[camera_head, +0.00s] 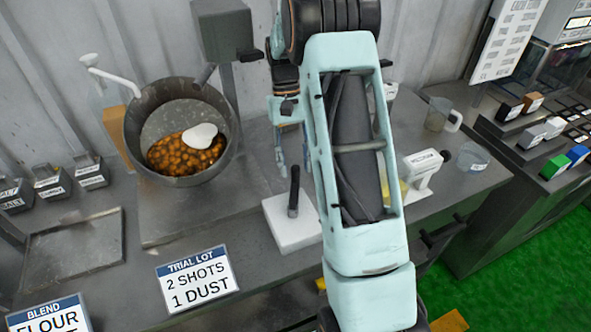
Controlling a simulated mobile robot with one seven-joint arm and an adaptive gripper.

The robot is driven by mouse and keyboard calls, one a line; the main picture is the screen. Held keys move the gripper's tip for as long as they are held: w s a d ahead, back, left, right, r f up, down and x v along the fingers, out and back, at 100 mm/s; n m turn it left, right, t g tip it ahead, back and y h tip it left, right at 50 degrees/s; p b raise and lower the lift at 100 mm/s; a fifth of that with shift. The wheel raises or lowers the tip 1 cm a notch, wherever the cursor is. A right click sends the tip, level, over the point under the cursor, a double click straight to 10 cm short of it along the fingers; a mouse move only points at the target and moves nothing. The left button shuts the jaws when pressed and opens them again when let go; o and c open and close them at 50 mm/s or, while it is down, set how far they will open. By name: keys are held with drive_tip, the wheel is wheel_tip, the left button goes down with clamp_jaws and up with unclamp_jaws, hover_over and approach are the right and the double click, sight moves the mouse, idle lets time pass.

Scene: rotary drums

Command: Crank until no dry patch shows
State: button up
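A grey metal drum (133,137) stands tilted on the bench, its mouth facing me. Orange-brown pieces (170,157) lie in its lower part. A smooth white patch or lump (200,136) shows on the pieces; I cannot tell whether it is powder or something solid. A white bent handle (113,78), perhaps a crank, shows at the drum's upper left. My gripper (281,160) hangs right of the drum, apart from it, partly hidden by my arm. Its finger opening is unclear. I see nothing held in it.
A black upright handle (294,190) stands on a white block (290,228) below my gripper. A "TRIAL LOT 2 SHOTS 1 DUST" sign (197,279) stands in front. Small labelled bins (52,185) line the left. A clear jug (438,114) and white dispenser (422,170) stand right.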

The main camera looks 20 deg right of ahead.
drive_tip(key=v, duration=0.5)
drive_tip(key=shift+r, duration=0.1)
drive_tip(key=shift+c, duration=0.3)
drive_tip(key=shift+d, duration=0.1)
drive_tip(key=shift+c, duration=1.4)
drive_tip(key=shift+s+d+m+b, duration=0.15)
drive_tip(key=shift+d+m+b, duration=0.2)
drive_tip(key=shift+m, duration=0.25)
drive_tip(key=shift+c, duration=1.2)
drive_tip(key=s+d+m+t+y+b, duration=0.1)
drive_tip(key=d+m, duration=0.1)
drive_tip(key=m, duration=0.1)
drive_tip(key=s+d+r+m+t+y+b, duration=0.1)
drive_tip(key=m+b, duration=0.1)
drive_tip(key=m, duration=0.1)
drive_tip(key=s+d+m+t+b, duration=0.1)
drive_tip(key=d+m, duration=0.1)
drive_tip(key=m, duration=0.2)
drive_tip(key=shift+d+r+y, duration=0.35)
drive_tip(key=shift+y, duration=0.05)
clamp_jaws()
drive_tip(key=s+d+r+m+t+b, duration=0.3)
drive_tip(key=d+m, duration=0.1)
drive_tip(key=m, duration=0.5)
drive_tip(key=w+a+f+y, duration=0.1)
drive_tip(key=w+a+f, duration=0.1)
drive_tip(key=a+f, duration=0.5)
drive_tip(key=shift+d+x, duration=0.25)
drive_tip(key=shift+x, duration=1.05)
